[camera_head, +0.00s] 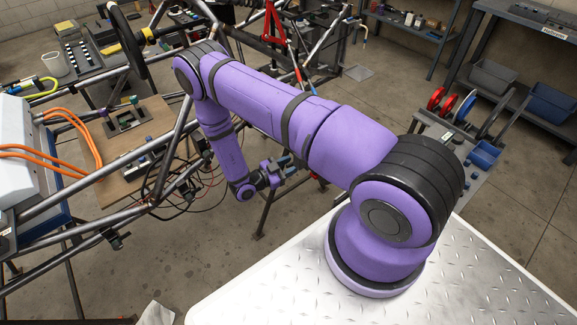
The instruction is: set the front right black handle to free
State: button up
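My purple arm reaches across the view to the tube chassis (100,183), and my gripper (284,163) is small and dark near the middle. Its fingers are too small to tell whether they are open or shut, and nothing is clearly seen held in it. It is at the right side of the chassis. A small black clamp-like part (116,240) sits on a lower chassis tube at the left, well apart from my gripper. I cannot tell whether it is the front right black handle, or how any handle is set. My arm hides part of the chassis.
Loose dark and red cables (190,185) hang by the chassis near my forearm. A stand leg (266,212) stands below my gripper. A wooden board (120,150) and orange cables (75,135) lie at the left. Shelves with bins (495,75) stand at the right back.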

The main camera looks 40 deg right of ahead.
grip_shut()
jog(key=shift+d+r+y, duration=0.1)
jog(key=shift+r+y, duration=0.45)
jog(key=shift+y, duration=0.25)
grip_release()
jog(key=w+a+r, duration=0.1)
jog(key=a, duration=0.9)
jog(key=shift+a+r, duration=0.2)
jog(key=shift+a, duration=0.15)
jog(key=shift+s, duration=0.1)
